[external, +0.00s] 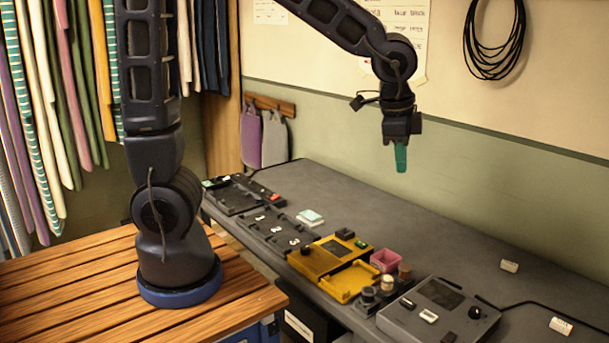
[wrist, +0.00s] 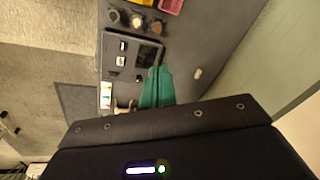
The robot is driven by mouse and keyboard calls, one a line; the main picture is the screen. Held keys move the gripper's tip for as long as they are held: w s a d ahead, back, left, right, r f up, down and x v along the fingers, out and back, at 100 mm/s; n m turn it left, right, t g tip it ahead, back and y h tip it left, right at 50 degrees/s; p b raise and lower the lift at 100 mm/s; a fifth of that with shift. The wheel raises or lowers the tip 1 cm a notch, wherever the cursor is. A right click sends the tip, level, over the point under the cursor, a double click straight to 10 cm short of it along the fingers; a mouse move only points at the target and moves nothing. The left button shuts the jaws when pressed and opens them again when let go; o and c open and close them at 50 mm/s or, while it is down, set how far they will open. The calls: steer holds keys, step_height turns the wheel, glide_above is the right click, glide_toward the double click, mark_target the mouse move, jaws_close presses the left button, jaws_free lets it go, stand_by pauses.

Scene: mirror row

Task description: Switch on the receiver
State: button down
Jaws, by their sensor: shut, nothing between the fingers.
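A grey box (external: 438,310) with a dark screen, a round black knob and small white switches stands at the near right end of the bench; it looks like the receiver. It also shows at the top of the wrist view (wrist: 123,72), partly covered by my fingers. Whether its switch is on or off is too small to tell. My gripper (external: 401,160) has teal fingertips, shut and empty, pointing down. It is high above the bench, apart from the box. The shut fingers also show in the wrist view (wrist: 157,86).
A yellow device with a tray (external: 349,283), a pink box (external: 385,260) and small round pots (external: 388,282) stand left of the grey box. Dark devices (external: 237,194) lie farther back. The bench's wall side (external: 440,240) is mostly clear. A cable coil (external: 494,40) hangs on the wall.

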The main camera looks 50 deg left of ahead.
steer(key=s+d+f+m, duration=0.25)
steer(key=d+f, duration=0.35)
steer(key=d, duration=0.5)
steer(key=m, duration=0.4)
glide_above(452, 333)
steer(key=s, duration=0.2)
steer(key=s+x, duration=0.1)
steer(key=x, duration=0.5)
steer(key=shift+s+f+g, duration=0.15)
steer(key=shift+s+g, duration=0.15)
steer(key=shift+g, duration=0.1)
steer(key=shift+f, duration=0.15)
steer(key=f, duration=0.4)
steer(key=w+f, duration=0.1)
steer(key=f, duration=0.4)
steer(key=w+f, duration=0.1)
steer(key=f, duration=0.3)
steer(key=shift+f, duration=0.3)
steer(key=shift+f, duration=0.1)
